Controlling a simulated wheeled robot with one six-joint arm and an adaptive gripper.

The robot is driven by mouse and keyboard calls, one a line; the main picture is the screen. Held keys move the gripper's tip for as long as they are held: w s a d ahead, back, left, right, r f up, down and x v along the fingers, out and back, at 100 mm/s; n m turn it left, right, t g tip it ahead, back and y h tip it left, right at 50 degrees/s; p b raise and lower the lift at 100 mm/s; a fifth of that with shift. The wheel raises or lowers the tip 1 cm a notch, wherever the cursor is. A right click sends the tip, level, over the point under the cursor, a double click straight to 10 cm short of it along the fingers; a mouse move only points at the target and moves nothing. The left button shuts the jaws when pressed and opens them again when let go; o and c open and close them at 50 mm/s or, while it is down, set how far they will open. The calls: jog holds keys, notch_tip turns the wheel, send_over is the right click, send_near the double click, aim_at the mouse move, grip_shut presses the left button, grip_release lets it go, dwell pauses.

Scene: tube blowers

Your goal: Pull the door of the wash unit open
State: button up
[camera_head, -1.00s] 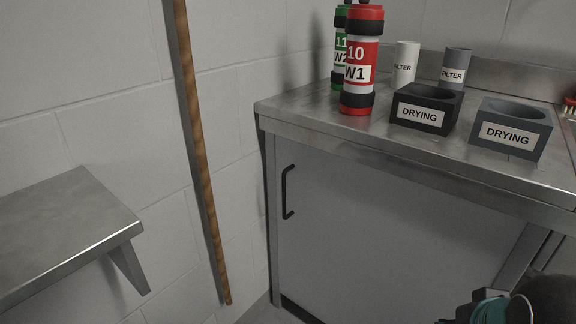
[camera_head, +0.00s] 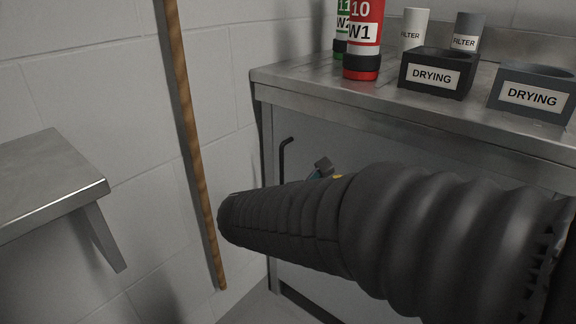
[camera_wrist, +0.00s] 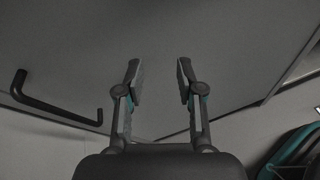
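The wash unit's door (camera_head: 345,150) is a flat grey panel under the steel counter, and it looks closed. Its black bar handle (camera_head: 284,157) is near the door's left edge; its lower part is hidden behind my arm. In the wrist view the handle (camera_wrist: 50,106) lies left of my gripper (camera_wrist: 160,72), clear of the fingers. The gripper is open and empty, facing the grey door panel (camera_wrist: 230,45). In the head view only a small part of the gripper (camera_head: 322,167) shows above my arm, to the right of the handle.
The counter (camera_head: 300,82) carries a red W1 bottle (camera_head: 365,38), a green bottle (camera_head: 342,30), two filter cylinders and two drying blocks (camera_head: 437,75). A steel shelf (camera_head: 50,185) juts out at left. A brown pole (camera_head: 192,140) runs along the wall.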

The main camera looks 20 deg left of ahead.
aim_at(281, 161)
jog(key=s+a+n+t+y+b, duration=0.15)
jog(key=a+n+t+y, duration=0.5)
jog(key=a, duration=1.05)
jog(key=w+d, duration=0.1)
jog(key=w, duration=0.3)
jog(key=w+n+g+h, duration=0.1)
jog(key=w, duration=0.3)
jog(key=w+d+h, duration=0.1)
jog(key=w, duration=0.3)
jog(key=shift+w+d+f+h, duration=0.25)
jog(key=shift+w+d+f, duration=0.05)
jog(key=shift+d, duration=0.05)
grip_shut()
